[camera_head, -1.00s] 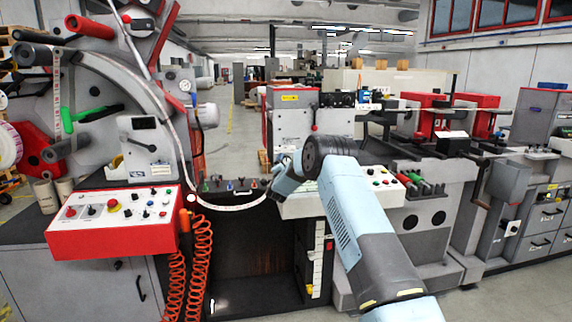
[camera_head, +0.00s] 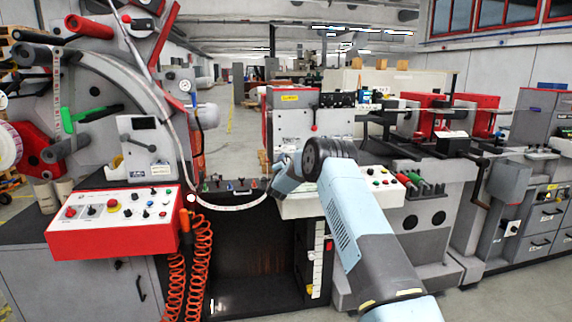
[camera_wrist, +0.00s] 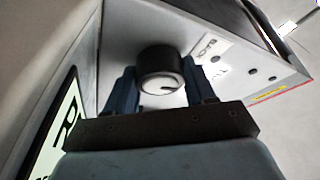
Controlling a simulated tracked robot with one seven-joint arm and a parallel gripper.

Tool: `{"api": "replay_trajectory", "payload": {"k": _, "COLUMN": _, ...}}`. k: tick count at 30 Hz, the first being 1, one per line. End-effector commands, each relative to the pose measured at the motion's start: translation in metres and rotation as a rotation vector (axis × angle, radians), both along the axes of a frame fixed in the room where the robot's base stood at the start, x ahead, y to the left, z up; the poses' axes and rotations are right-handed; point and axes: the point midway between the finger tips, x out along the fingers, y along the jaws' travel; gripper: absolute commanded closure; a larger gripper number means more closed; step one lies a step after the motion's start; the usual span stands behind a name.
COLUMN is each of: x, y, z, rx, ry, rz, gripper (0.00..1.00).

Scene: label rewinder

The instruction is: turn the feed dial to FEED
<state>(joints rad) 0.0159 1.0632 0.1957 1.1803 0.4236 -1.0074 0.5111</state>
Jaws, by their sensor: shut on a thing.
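The feed dial (camera_wrist: 161,70) is a round dark knob with a pale face in the wrist view. A short dark mark on its face points to the lower right of the picture. My gripper (camera_wrist: 161,86) is shut on the dial, with one blue-grey finger on each side of it. A small label plate (camera_wrist: 212,49) sits beside the dial on the pale panel; I cannot read its lettering. In the head view, my arm reaches to the machine's middle, and the dial and fingertips are hidden there.
A red-edged control box (camera_head: 115,222) stands at the left. Orange coiled hoses (camera_head: 200,265) hang beside it. A white button panel (camera_head: 312,206) lies by my wrist. In the wrist view, a dark-framed light screen (camera_wrist: 62,130) is close to the left finger.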

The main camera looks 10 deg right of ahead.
Motion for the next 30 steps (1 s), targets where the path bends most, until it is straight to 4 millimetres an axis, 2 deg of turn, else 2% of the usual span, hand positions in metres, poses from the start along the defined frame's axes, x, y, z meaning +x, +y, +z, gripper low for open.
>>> {"api": "replay_trajectory", "payload": {"k": 1, "x": -0.0003, "y": -0.0012, "z": -0.0021, "rx": 0.000, "ry": 0.003, "rz": -0.002, "gripper": 0.70}}
{"api": "replay_trajectory", "payload": {"k": 3, "x": -0.0003, "y": -0.0015, "z": -0.0023, "rx": 0.000, "ry": 0.003, "rz": -0.002, "gripper": 0.76}}
{"api": "replay_trajectory", "payload": {"k": 14, "x": -0.0004, "y": -0.0018, "z": -0.0029, "rx": 0.072, "ry": 0.005, "rz": -0.002, "gripper": 0.76}}
{"api": "replay_trajectory", "payload": {"k": 30, "x": -0.0006, "y": -0.0032, "z": -0.0029, "rx": 0.477, "ry": 0.006, "rz": -0.006, "gripper": 0.76}}
